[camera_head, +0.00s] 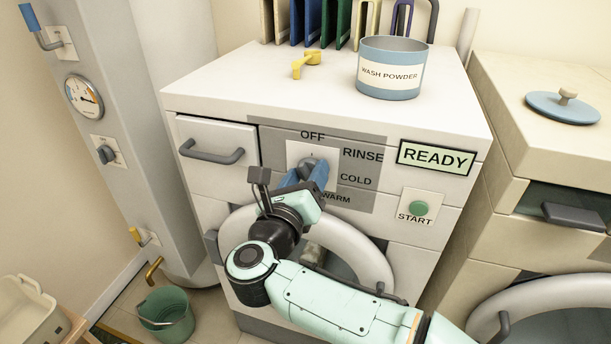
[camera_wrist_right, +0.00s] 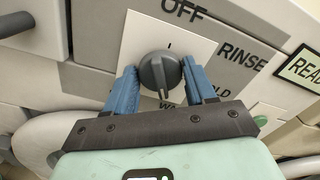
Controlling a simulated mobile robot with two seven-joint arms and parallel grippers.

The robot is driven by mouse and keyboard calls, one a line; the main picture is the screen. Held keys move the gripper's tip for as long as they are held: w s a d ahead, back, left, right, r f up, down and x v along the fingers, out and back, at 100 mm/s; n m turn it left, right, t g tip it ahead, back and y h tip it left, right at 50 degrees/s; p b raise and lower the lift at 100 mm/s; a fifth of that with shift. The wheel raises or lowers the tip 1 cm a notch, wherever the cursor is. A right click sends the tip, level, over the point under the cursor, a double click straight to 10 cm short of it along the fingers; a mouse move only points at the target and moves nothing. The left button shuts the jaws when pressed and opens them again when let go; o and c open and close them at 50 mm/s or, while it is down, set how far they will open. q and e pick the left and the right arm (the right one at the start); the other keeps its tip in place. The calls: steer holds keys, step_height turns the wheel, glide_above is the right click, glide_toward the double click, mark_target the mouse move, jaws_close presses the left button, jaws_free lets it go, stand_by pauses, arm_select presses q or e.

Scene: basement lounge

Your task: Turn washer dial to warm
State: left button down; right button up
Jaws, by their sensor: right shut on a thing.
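The washer dial (camera_head: 308,164) is a dark grey knob on a white square plate on the washer's front panel. In the right wrist view the dial (camera_wrist_right: 161,70) sits between two blue fingers, and its narrow grip runs roughly up and down. OFF, RINSE, COLD and WARM labels run clockwise from above the dial to below right. My right gripper (camera_head: 304,174) is shut on the dial, reaching in from below. It partly hides the dial and the WARM label (camera_head: 337,198). My left gripper is not in view.
The READY display (camera_head: 436,158) and green START button (camera_head: 419,208) are right of the dial. A grey drawer handle (camera_head: 212,153) sticks out to the left. The round door (camera_head: 350,245) is below, behind my right arm. A wash powder tub (camera_head: 390,81) stands on top.

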steer(key=o, duration=1)
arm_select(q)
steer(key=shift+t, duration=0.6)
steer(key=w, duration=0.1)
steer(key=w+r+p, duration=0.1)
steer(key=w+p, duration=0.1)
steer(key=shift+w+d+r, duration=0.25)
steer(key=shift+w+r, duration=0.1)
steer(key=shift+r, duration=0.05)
arm_select(e)
steer(key=v, duration=1.3)
steer(key=shift+s, duration=0.2)
steer(key=shift+a, duration=0.1)
